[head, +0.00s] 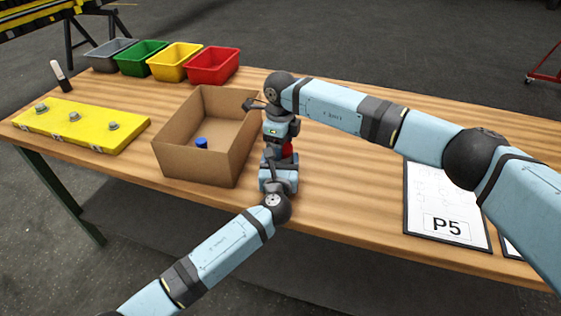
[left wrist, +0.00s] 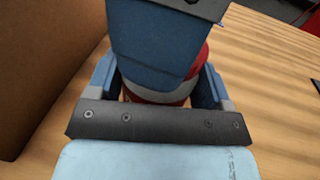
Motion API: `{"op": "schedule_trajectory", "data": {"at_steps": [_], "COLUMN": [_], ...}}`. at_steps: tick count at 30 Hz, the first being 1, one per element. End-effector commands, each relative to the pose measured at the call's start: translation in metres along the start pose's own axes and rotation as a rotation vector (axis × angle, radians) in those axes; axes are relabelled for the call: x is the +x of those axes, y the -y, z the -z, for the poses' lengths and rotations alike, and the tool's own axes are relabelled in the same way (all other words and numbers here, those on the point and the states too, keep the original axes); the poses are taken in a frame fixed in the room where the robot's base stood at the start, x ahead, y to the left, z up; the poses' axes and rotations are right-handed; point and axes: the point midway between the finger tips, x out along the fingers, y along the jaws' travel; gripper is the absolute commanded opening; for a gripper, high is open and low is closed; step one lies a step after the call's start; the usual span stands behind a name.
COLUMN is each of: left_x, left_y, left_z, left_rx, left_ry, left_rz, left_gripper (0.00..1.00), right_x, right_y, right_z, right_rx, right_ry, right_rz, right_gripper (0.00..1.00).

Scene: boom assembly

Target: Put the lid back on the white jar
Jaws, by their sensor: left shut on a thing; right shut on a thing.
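A red and white round thing, the jar (left wrist: 150,96), sits between the fingers of my left gripper (left wrist: 158,88). In the head view my left gripper (head: 279,164) comes from the front and is shut on it, beside the cardboard box. My right gripper (head: 283,150) points down from above, close against the left one, and is shut on a part that it hides, apparently the lid. A red patch (head: 287,149) shows between the two grippers. The seam between lid and jar is hidden, so I cannot tell whether they touch.
The open cardboard box (head: 188,165) stands just left of the grippers, with a blue thing (head: 201,142) inside. A yellow board (head: 85,128) lies at left. Grey, green, yellow and red bins (head: 213,66) line the back. A P5 sheet (head: 445,210) lies at right.

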Motion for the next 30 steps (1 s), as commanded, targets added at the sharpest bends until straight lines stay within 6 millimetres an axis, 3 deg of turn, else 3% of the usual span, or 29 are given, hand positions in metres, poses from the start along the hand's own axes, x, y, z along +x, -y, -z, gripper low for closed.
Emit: {"op": "schedule_trajectory", "data": {"at_steps": [2, 3, 6, 17, 30], "left_x": [0.000, 0.000, 0.000, 0.001, 0.000], "left_y": [-0.001, -0.001, -0.001, -0.001, -0.001], "left_z": [0.000, 0.000, 0.000, 0.000, 0.001], "left_rx": [0.000, 0.000, 0.000, 0.001, 0.001], "left_ry": [0.000, 0.000, 0.000, -0.001, -0.002], "left_rz": [-0.001, -0.001, -0.001, -0.002, -0.001], "left_gripper": [0.07, 0.07, 0.07, 0.07, 0.07], "right_x": [0.000, 0.000, 0.000, -0.010, -0.096], "right_y": [0.000, 0.000, 0.000, -0.001, 0.001], "right_z": [0.000, 0.000, 0.000, -0.001, 0.000], "right_rx": [-0.002, -0.002, -0.003, -0.007, -0.003], "right_ry": [0.000, -0.001, 0.000, 0.000, 0.001], "right_rz": [-0.001, -0.001, -0.001, -0.002, 0.003], "right_gripper": [0.38, 0.75, 0.96, 0.96, 0.96]}}
